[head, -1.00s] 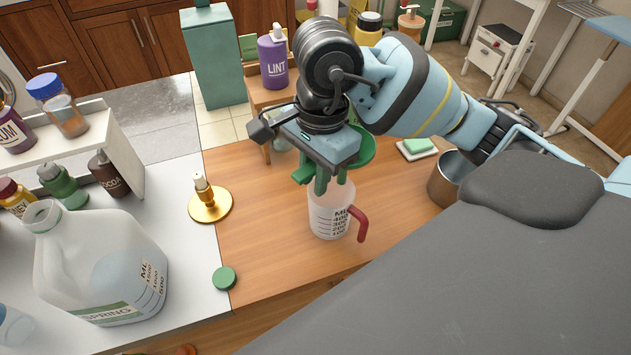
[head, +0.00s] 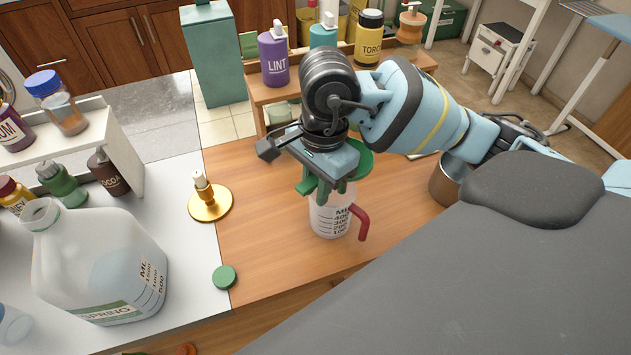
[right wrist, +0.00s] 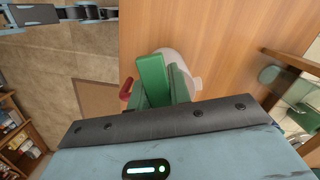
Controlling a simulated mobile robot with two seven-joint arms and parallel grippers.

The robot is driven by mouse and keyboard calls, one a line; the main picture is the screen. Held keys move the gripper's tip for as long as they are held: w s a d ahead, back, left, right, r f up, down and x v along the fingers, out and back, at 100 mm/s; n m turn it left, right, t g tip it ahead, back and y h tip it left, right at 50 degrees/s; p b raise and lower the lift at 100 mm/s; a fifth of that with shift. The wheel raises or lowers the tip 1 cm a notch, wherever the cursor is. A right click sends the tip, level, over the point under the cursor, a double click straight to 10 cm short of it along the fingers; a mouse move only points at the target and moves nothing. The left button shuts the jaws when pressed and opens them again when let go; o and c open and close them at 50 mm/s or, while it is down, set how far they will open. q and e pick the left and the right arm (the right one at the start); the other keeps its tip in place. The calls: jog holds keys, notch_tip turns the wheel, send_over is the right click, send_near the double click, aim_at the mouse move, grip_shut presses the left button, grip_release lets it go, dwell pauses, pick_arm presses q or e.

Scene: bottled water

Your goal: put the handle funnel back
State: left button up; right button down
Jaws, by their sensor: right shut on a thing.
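My right gripper (head: 325,187), with green fingers, is just above a clear measuring jug (head: 330,218) with a red handle on the wooden counter. It is shut on the green handle funnel (head: 365,160), whose bowl shows partly behind the gripper on its right side. The funnel's handle and spout are hidden, so I cannot tell whether the spout is inside the jug. In the right wrist view the green fingers (right wrist: 158,82) cover part of the jug (right wrist: 183,62). My left gripper is not in view.
A spring water jug (head: 100,265) stands on the white counter at left, with a green cap (head: 224,277) and a gold dish (head: 210,204) to its right. A metal pot (head: 447,180) stands right of the jug. A wooden shelf with bottles (head: 275,95) is behind.

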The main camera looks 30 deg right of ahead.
jog(key=shift+f, duration=0.15)
jog(key=c, duration=1.4)
grip_release()
jog(key=shift+o, duration=0.5)
jog(key=r, duration=0.4)
jog(key=r+p, duration=0.1)
jog(key=r, duration=0.3)
jog(key=d+r, duration=0.1)
jog(key=r, duration=0.2)
jog(key=shift+w+r+p, duration=0.15)
jog(key=shift+r+p, duration=0.25)
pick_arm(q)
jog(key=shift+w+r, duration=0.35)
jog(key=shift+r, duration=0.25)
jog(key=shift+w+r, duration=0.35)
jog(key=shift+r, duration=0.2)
pick_arm(e)
jog(key=shift+d+r, duration=0.1)
jog(key=shift+r, duration=0.65)
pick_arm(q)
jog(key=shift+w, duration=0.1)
